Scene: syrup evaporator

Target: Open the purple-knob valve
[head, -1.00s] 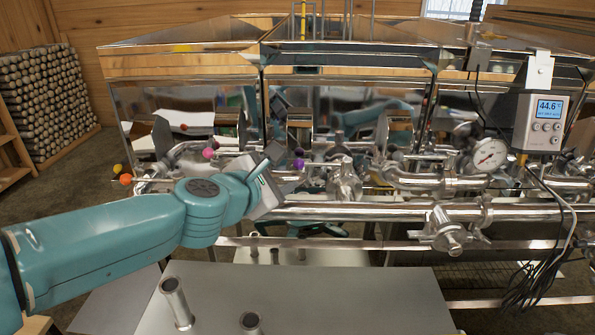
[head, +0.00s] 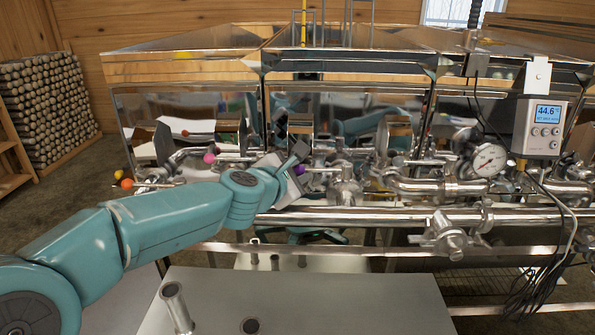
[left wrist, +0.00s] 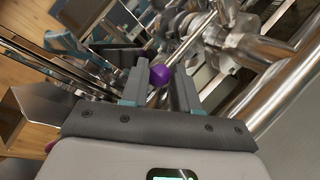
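The purple knob (head: 299,170) shows in the head view at the end of my left gripper (head: 296,164), partly covered by it. In the left wrist view the purple knob (left wrist: 160,75) lies between the two fingers of my left gripper (left wrist: 160,86), close to the tips. The fingers stand apart with a gap on both sides of the knob, so the gripper is open. Whether a finger touches the knob I cannot tell. The valve's stem behind the knob is mostly hidden. My right gripper is in neither view.
A pink knob (head: 209,158) stands left of the purple one, with orange (head: 126,183) and yellow (head: 118,174) knobs farther left. A shiny horizontal pipe (head: 400,217) runs below. A gauge (head: 489,160) and a display box (head: 540,128) are at right. A grey table (head: 330,300) lies in front.

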